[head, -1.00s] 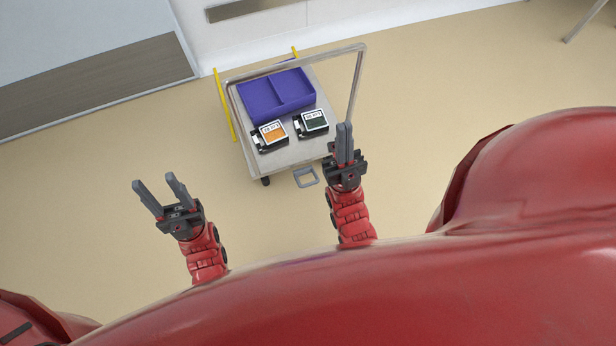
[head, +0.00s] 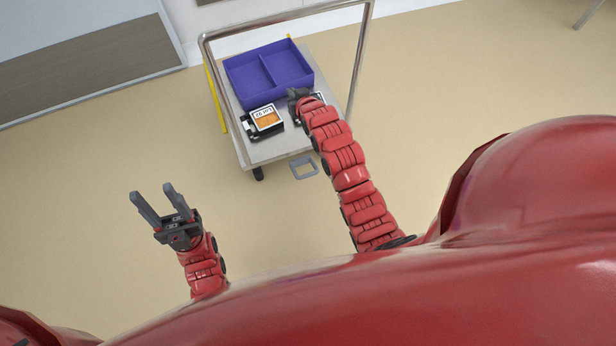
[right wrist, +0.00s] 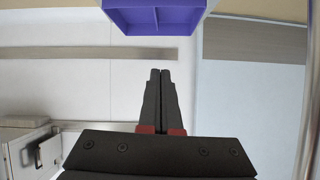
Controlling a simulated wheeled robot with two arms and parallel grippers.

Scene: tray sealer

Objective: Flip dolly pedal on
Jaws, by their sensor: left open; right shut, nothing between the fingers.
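The dolly (head: 262,152) is a flat grey cart with a tall metal handle frame (head: 358,62). Its pedal (head: 304,167), a grey loop, sticks out low at the near edge, close to the floor. My right arm reaches over the dolly, just right of the pedal. My right gripper (head: 298,93) is above the deck near the purple bin, mostly hidden by its own arm; its shut, empty fingers show in the right wrist view (right wrist: 160,88). My left gripper (head: 153,199) is open and empty over the floor, left of the dolly and apart from it.
A purple two-part bin (head: 237,80) stands on the dolly. A black box with an orange label (head: 265,121) lies in front of it; a second black box is mostly hidden by my right arm.

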